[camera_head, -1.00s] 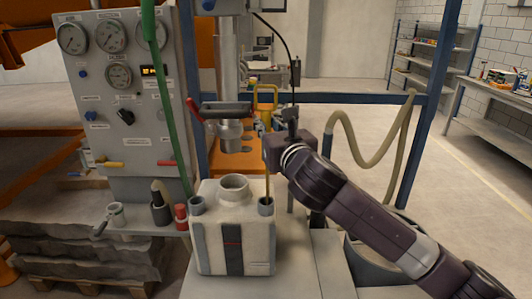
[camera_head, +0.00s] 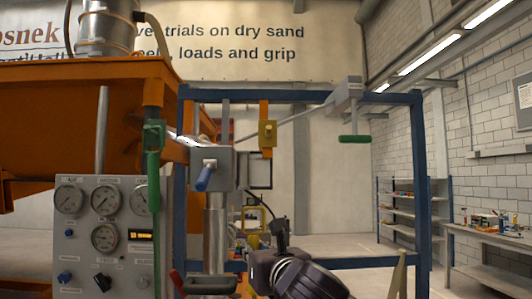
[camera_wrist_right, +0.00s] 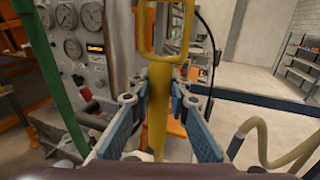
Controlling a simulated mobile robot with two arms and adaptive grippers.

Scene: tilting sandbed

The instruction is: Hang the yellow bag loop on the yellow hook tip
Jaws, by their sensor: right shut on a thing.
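The yellow bag loop (camera_wrist_right: 163,57) stands upright above my right gripper (camera_wrist_right: 158,102) in the wrist view. Its yellow strap (camera_wrist_right: 157,118) runs down between the two blue-padded fingers, which are shut on it. In the head view, the loop (camera_head: 252,209) shows small just above my right gripper (camera_head: 260,240), low in the middle. A yellow block (camera_head: 267,133) on an orange upright hangs from the blue frame above it, clearly apart from the loop; it may be the yellow hook, but its tip is not clear. My left gripper is out of view. The bag's lower part is hidden.
The blue frame (camera_head: 300,96) spans above my right gripper. A green handle (camera_head: 355,138) hangs at upper right. A gauge panel (camera_head: 75,240) stands at left.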

